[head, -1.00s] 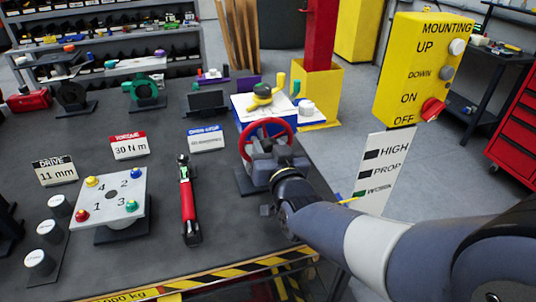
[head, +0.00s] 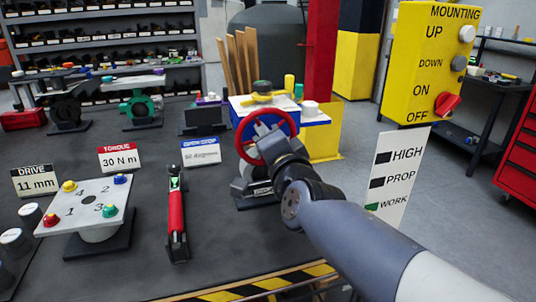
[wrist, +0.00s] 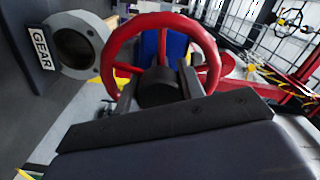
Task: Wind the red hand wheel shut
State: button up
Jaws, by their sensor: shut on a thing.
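The red hand wheel (head: 293,121) stands upright on its dark actuator (head: 247,189) at the right side of the bench. My gripper (head: 266,133) is at the wheel's middle and hides part of its spokes and hub. In the wrist view the wheel's red rim (wrist: 112,46) arches over the gripper (wrist: 158,84). The two fingers lie inside the rim, one on each side of the dark hub (wrist: 157,90). The gripper is shut on the wheel at its middle. The exact contact is partly hidden by the gripper's body.
A torque wrench (head: 176,215) lies left of the actuator. A plate with coloured knobs (head: 88,203) stands further left. A blue and white box (head: 315,133) is behind the wheel. A white sign (head: 402,170) and yellow control box (head: 428,70) stand right. A grey GEAR unit (wrist: 80,45) is close left.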

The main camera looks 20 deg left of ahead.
jog(key=m+b, duration=0.2)
jog(key=m, duration=0.3)
jog(key=shift+m, duration=0.3)
dwell(0.4)
jog(key=o, duration=1)
jog(key=p+v, duration=0.3)
jog(key=v, duration=0.7)
jog(key=shift+s+d, duration=0.2)
jog(key=shift+s, duration=0.15)
